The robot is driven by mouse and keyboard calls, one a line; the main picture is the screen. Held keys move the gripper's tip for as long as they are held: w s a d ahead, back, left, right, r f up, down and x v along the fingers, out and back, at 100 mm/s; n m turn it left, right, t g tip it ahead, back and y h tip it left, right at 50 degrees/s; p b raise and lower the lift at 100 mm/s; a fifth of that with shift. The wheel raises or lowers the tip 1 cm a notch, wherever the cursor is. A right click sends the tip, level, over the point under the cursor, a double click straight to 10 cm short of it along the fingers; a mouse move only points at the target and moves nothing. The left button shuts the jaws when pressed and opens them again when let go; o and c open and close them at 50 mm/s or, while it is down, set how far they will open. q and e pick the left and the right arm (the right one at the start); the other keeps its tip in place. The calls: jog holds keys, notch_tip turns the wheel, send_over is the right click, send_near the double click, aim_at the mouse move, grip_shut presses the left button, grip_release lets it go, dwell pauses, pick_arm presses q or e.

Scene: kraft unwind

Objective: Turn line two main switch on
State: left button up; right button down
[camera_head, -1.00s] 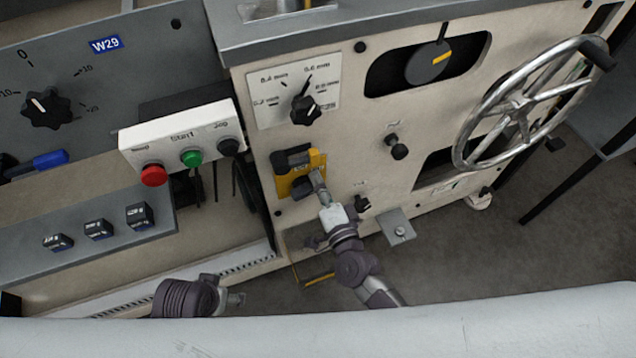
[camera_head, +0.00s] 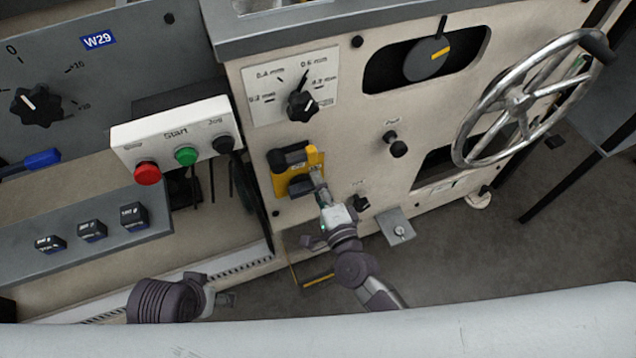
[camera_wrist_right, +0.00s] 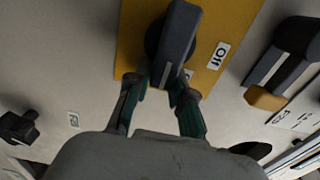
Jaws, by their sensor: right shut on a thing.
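A yellow switch plate (camera_head: 313,158) is on the cream machine front, below the thickness dial. It carries a dark rotary handle (camera_head: 299,186), which my right gripper partly covers in the head view. My right gripper (camera_head: 319,185) reaches it from the lower right. In the right wrist view the handle (camera_wrist_right: 177,40) stands upright and slightly tilted on the yellow plate (camera_wrist_right: 228,22), and the fingers of my right gripper (camera_wrist_right: 165,88) are closed around its near end. A small white label (camera_wrist_right: 218,55) sits beside the handle. My left gripper (camera_head: 226,299) is low at left, its jaws unclear.
A black handle with a yellow tip (camera_wrist_right: 285,60) sits right of the plate in the wrist view. The start box (camera_head: 176,135) with red, green and black buttons is at left. A metal handwheel (camera_head: 525,100) is at right. Open floor (camera_head: 470,250) lies at lower right.

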jog(key=c, duration=1)
grip_release()
jog(key=shift+s+a+f, duration=0.25)
jog(key=shift+a+f, duration=0.05)
jog(key=shift+r, duration=0.15)
jog(key=v, duration=1.2)
